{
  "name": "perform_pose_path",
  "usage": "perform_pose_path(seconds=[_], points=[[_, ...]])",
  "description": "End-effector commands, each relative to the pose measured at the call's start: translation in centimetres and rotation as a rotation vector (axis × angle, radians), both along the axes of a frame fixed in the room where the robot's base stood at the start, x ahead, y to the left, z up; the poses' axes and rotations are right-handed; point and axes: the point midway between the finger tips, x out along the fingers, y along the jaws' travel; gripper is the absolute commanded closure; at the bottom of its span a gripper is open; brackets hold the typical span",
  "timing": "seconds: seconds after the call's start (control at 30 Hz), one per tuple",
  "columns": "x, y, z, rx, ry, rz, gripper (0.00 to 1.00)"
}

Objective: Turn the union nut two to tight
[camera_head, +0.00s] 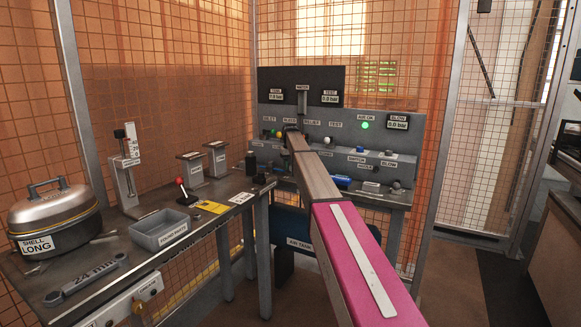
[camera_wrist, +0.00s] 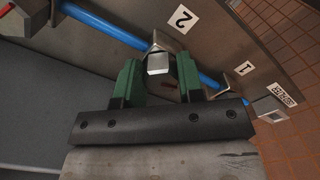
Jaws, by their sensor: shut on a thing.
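In the wrist view, my gripper (camera_wrist: 157,76) has its two green fingers closed about the union nut two (camera_wrist: 172,87), just below the "2" label. A blue pipe (camera_wrist: 108,28) runs slantwise behind the fingers. In the head view, my arm reaches to the left part of the grey test panel (camera_head: 388,128); its own wrist hides the nut and the fingertips there.
The bench at left holds a "SHELL LONG" pot (camera_head: 52,213), a grey bin (camera_head: 163,229) and a 24 mm wrench (camera_head: 87,280). A green lamp (camera_head: 365,125) is lit.

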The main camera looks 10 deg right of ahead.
Motion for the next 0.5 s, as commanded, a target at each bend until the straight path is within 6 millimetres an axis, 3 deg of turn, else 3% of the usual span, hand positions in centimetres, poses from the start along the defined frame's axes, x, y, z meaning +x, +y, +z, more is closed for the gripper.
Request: perform_pose_path(seconds=[0.5], points=[[0.01, 0.10, 0.04, 0.000, 0.000, -0.153, 0.89]])
